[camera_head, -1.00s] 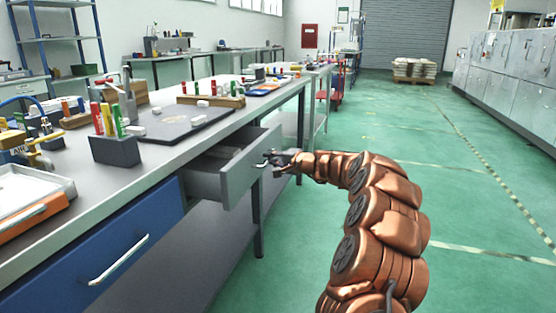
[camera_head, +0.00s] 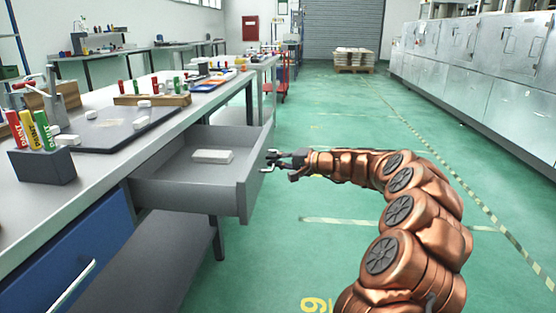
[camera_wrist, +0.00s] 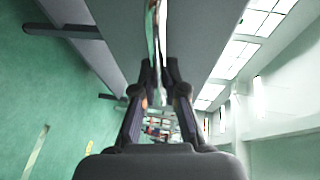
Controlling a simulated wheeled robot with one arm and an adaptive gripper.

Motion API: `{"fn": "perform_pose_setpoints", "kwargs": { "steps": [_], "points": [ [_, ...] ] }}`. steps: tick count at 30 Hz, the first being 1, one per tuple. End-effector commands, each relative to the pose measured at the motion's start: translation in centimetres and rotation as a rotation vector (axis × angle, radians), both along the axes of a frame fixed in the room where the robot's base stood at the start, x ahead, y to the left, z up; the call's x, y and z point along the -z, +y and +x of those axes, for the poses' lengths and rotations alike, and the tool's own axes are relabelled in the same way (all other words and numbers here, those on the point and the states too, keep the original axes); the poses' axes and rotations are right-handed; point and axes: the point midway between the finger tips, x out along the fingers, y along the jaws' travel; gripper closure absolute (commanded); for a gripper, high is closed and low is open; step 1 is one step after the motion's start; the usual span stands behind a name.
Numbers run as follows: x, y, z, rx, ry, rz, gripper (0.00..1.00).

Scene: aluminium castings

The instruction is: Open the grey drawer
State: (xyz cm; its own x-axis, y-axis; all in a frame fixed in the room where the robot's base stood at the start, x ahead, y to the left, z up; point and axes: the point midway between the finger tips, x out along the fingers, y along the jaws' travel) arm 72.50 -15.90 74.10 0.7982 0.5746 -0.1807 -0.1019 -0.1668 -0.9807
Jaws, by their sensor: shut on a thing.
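The grey drawer (camera_head: 255,183) stands pulled far out from under the workbench, with its inside in plain view. A white block (camera_head: 212,156) lies on the drawer's floor. My gripper (camera_head: 270,161) is at the outer face of the drawer front, shut on the drawer's handle, which is small and mostly hidden by the fingers. In the wrist view my gripper's dark fingers (camera_wrist: 158,72) close at the grey drawer front (camera_wrist: 205,28).
The workbench top (camera_head: 95,185) carries a paint marker holder (camera_head: 42,166), a dark mat (camera_head: 118,130) and white blocks. A blue drawer (camera_head: 75,250) is at lower left, shut. Green floor (camera_head: 330,190) to the right is open, with grey cabinets (camera_head: 480,75) along the far right.

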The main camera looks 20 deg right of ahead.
Motion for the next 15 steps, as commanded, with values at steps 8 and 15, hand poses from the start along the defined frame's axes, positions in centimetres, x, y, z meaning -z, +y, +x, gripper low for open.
{"fn": "perform_pose_setpoints", "kwargs": {
  "steps": [8,15],
  "points": [
    [0.07,-0.14,-0.03,0.002,0.001,0.0,1.0],
    [0.04,-0.13,-0.03,0.002,0.0,0.0,0.67]
  ]
}}
